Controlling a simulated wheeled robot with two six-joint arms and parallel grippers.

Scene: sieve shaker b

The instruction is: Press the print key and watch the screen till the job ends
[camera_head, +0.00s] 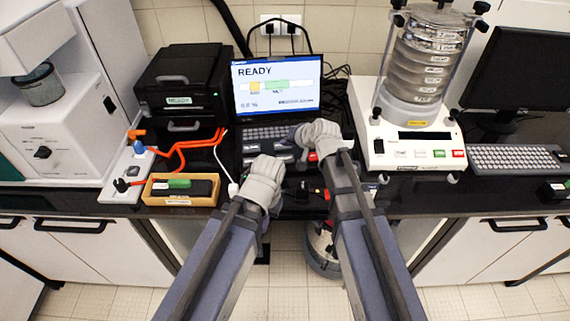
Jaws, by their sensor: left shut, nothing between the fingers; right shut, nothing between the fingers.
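The laptop screen (277,86) reads READY in large letters, with a bar of yellow and green blocks below and small text under it. Its keyboard (262,134) lies in front of the screen. No key can be read as a print key. A black printer (182,80) with a small light label stands left of the laptop. My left gripper (264,172) is shut and empty, in front of the keyboard. My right gripper (312,134) is shut and empty, at the keyboard's right end and covering part of it. Whether it touches a key cannot be told.
A sieve shaker (367,120) with stacked sieves stands on the right, with white, green and red keys on its front. A second keyboard (515,158) and dark monitor (519,72) are further right. Orange cables (178,150), a power strip (128,172) and a small box (158,199) lie left.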

